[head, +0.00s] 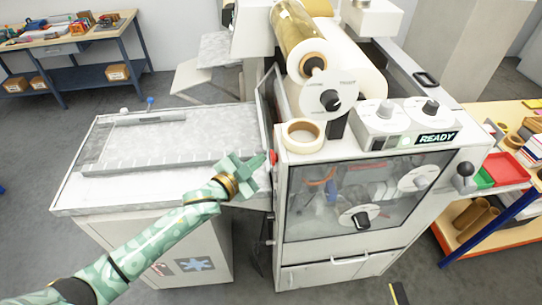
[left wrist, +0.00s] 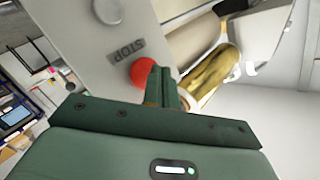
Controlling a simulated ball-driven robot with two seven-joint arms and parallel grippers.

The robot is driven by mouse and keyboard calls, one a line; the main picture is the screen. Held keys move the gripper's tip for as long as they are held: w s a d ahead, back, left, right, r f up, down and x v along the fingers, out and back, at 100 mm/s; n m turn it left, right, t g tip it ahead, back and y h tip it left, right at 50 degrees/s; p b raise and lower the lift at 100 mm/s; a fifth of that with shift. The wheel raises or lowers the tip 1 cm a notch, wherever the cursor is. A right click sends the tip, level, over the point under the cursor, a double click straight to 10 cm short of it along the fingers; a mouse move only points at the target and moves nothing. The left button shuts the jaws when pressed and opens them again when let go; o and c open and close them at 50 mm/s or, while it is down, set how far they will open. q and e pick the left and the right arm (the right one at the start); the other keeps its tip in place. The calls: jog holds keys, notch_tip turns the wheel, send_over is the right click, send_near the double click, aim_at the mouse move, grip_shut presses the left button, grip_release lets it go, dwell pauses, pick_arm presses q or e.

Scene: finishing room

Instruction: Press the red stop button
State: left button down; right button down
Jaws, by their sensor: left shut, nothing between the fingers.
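The red stop button (head: 273,157) sits on the left side face of the white machine, near its front top corner. In the left wrist view the round red button (left wrist: 142,72) shows beside a "STOP" label (left wrist: 126,50) on the grey panel. My left gripper (head: 262,160) is shut and empty, with its tips right at the button in the head view. In the left wrist view the shut fingers (left wrist: 166,85) overlap the button's right edge. I cannot tell whether they touch it. My right gripper is not in view.
The machine (head: 365,200) has a window, knobs and a "READY" display (head: 436,138). A tape roll (head: 303,135) lies on its top left corner. A flat feed table (head: 165,150) adjoins it on the left. A workbench with bins (head: 505,170) stands at right.

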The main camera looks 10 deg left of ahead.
pick_arm(q)
jog(key=shift+a, duration=0.3)
jog(key=a, duration=0.1)
jog(key=s+a+p, duration=0.1)
jog(key=a, duration=0.2)
jog(key=shift+s+a, duration=0.25)
jog(key=shift+a, duration=0.05)
dwell(0.8)
